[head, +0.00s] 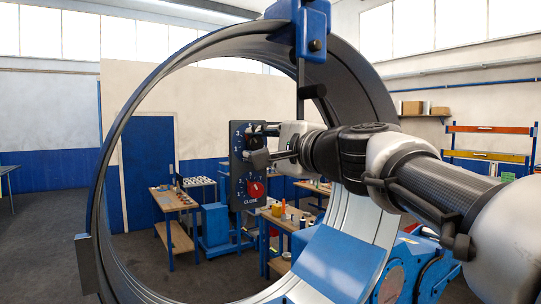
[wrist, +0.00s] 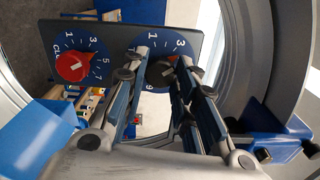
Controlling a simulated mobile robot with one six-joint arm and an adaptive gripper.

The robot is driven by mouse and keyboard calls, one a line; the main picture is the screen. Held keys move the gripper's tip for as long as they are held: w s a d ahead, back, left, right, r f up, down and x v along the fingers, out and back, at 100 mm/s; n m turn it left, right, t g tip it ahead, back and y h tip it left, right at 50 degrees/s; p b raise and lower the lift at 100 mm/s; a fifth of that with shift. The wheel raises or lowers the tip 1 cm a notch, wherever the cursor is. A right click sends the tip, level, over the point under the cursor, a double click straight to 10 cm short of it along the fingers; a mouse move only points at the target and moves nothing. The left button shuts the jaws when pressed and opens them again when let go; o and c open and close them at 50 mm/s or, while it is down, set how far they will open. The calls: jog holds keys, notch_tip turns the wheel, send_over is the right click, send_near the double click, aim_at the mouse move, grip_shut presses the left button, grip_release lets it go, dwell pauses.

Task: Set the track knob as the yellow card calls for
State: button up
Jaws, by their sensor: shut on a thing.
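A dark panel (head: 236,178) stands upright inside the big spiral ring and carries two blue dials. My gripper (head: 270,153) is shut on the black upper knob (wrist: 162,70), which sits between the fingers in the wrist view. The fingers hide part of its dial; its pointer is hard to make out. The lower dial has a red knob (head: 255,189) with a white mark and the word CLOSE below it. The red knob also shows at the left in the wrist view (wrist: 72,67), clear of the fingers. I cannot make out a yellow card.
The metal spiral duct ring (head: 113,170) surrounds the panel and my arm reaches across its right side. A blue clamp (head: 312,30) grips the ring's top. Workbenches (head: 172,199) with small parts stand behind. A blue machine block (head: 335,255) sits below.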

jog(key=shift+f+n+b, duration=0.25)
jog(key=shift+n+b, duration=0.75)
jog(key=shift+n, duration=0.1)
jog(key=shift+r+n+b, duration=0.25)
jog(key=shift+n+b, duration=0.05)
jog(key=shift+n, duration=0.3)
jog(key=shift+c, duration=0.2)
jog(key=o, duration=1.1)
jog(key=shift+s, duration=0.1)
jog(key=v, duration=1.2)
jog(key=shift+f, duration=0.1)
